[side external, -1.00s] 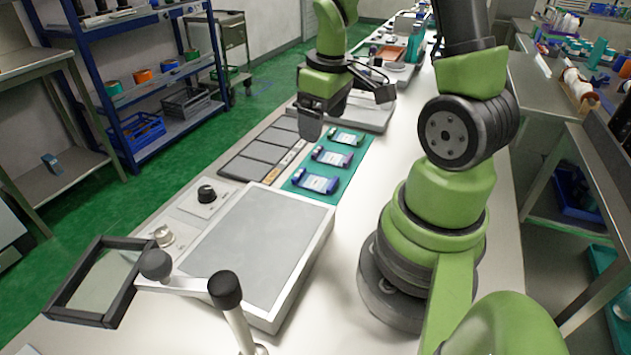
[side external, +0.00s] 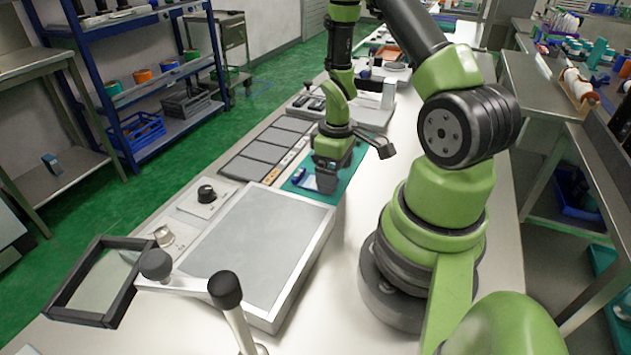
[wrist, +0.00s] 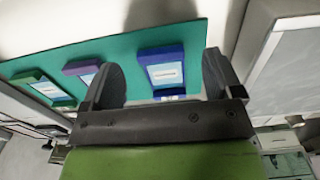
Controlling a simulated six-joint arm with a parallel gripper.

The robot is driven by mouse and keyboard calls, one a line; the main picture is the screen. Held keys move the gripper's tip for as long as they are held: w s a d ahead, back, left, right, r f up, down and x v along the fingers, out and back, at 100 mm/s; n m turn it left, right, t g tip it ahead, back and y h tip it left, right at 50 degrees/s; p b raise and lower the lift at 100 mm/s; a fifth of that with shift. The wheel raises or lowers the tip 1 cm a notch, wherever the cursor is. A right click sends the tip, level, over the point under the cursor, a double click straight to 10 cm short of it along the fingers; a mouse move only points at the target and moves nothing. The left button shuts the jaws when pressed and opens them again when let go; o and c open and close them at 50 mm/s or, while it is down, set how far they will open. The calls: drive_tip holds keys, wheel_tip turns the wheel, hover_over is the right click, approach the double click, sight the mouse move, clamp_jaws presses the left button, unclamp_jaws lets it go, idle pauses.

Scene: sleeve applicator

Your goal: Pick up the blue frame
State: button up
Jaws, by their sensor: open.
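The blue frame (wrist: 163,53) lies on the teal mat (wrist: 197,32), with a white label in its middle. In the wrist view it shows between the two spread fingers of my gripper (wrist: 162,66), which is open and empty. In the side view my gripper (side external: 328,182) is low over the near end of the mat. It hides most of the blue frame (side external: 303,179); only its left part shows. I cannot tell the exact height of the fingertips above the mat.
A purple frame (wrist: 82,67) and a green frame (wrist: 42,88) lie on the same mat, to the left in the wrist view. A grey-topped platform (side external: 255,245) stands in front of the mat. Dark flat panels (side external: 262,152) lie beside it.

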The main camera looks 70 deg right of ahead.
drive_tip(key=shift+f, duration=1.35)
drive_tip(key=shift+c, duration=0.4)
drive_tip(key=c, duration=0.9)
drive_tip(key=shift+r, duration=0.1)
